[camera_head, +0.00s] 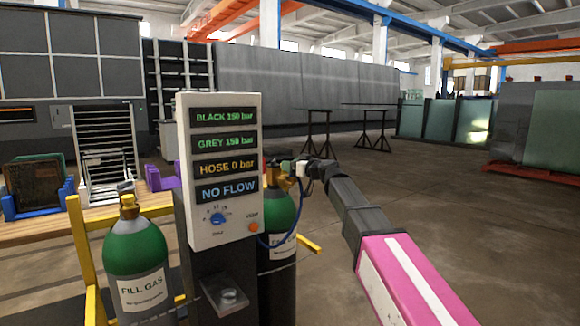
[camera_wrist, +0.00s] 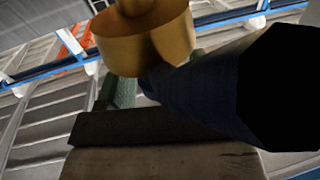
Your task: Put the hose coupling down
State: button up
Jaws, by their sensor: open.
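My gripper (camera_head: 303,168) is open at the valve on top of the right green gas cylinder (camera_head: 281,220), beside the control panel's right edge. The brass valve top (camera_head: 270,178) shows partly behind the panel. A thin blue hose (camera_head: 288,238) loops down beside this cylinder and up toward my gripper. In the wrist view, a brass round part (camera_wrist: 145,40) is very close at the top, with a dark blue tube-like part (camera_wrist: 195,95) beside it. I cannot tell which part is the hose coupling, or whether it touches the jaws.
A left green cylinder (camera_head: 137,262) stands by yellow rails (camera_head: 77,235). The floor on the right is clear.

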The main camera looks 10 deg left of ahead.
jog(key=v, duration=1)
jog(key=shift+s+d, duration=0.2)
jog(key=shift+d, duration=0.1)
jog(key=s+d+f+m+g+h, duration=0.1)
jog(key=d+f+m+h, duration=0.3)
jog(key=f, duration=0.6)
jog(key=s+d+f+g+h, duration=0.1)
jog(key=s+d+f, duration=0.1)
jog(key=d+f, duration=0.6)
jog(key=s+d+f+m+g+h, duration=0.1)
jog(key=d+f+m+g+h, duration=0.15)
jog(key=f, duration=0.95)
jog(key=s+d+f+m+g+h, duration=0.2)
jog(key=s+d+f+h, duration=0.2)
jog(key=s+d+f, duration=0.3)
jog(key=s+d+f+m+g+h, duration=0.2)
jog(key=s+d+f, duration=0.6)
jog(key=d+f, duration=0.5)
jog(key=shift+s+d+f+m+h, duration=0.25)
jog(key=shift+m+h, duration=0.6)
jog(key=shift+h, duration=0.3)
jog(key=shift+a, duration=0.1)
